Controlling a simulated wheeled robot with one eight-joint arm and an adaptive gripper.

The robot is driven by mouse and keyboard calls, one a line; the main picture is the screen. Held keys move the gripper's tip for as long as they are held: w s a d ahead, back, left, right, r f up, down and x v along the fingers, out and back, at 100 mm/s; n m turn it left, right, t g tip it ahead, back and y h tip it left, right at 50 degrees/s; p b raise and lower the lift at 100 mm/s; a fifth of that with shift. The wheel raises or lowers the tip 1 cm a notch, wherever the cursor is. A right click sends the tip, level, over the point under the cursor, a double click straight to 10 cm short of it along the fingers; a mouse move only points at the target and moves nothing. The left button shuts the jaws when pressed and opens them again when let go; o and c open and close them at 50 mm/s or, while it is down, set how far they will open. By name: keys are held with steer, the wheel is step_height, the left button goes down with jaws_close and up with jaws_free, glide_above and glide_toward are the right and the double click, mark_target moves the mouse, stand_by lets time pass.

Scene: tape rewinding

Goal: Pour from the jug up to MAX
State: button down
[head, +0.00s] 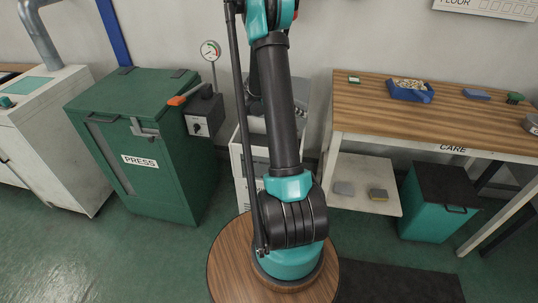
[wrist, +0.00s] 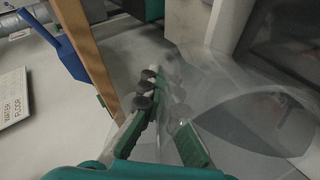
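In the wrist view the two green fingers of my gripper (wrist: 163,88), with dark round joints, reach forward with a narrow gap between them. A large clear, see-through body (wrist: 225,85), which may be the jug, spreads to the right and overlaps the right finger. Its outline is faint. I cannot tell whether the fingers grip it or are only beside it. No liquid or MAX mark can be made out. In the head view my arm rises past the top edge, so my gripper is out of that picture, and no jug shows there.
A green PRESS cabinet (head: 137,140) stands left of my arm, with a round gauge (head: 210,50) behind it. A wooden-topped bench (head: 440,118) at right carries a blue tray (head: 411,92). A teal bin (head: 432,215) stands under it. A wall sign (wrist: 14,100) shows in the wrist view.

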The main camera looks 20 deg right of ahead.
steer(key=shift+a+r+h, duration=0.25)
steer(key=shift+r+h, duration=0.25)
steer(key=shift+r, duration=0.15)
stand_by(1.5)
steer(key=shift+d, duration=0.1)
stand_by(0.4)
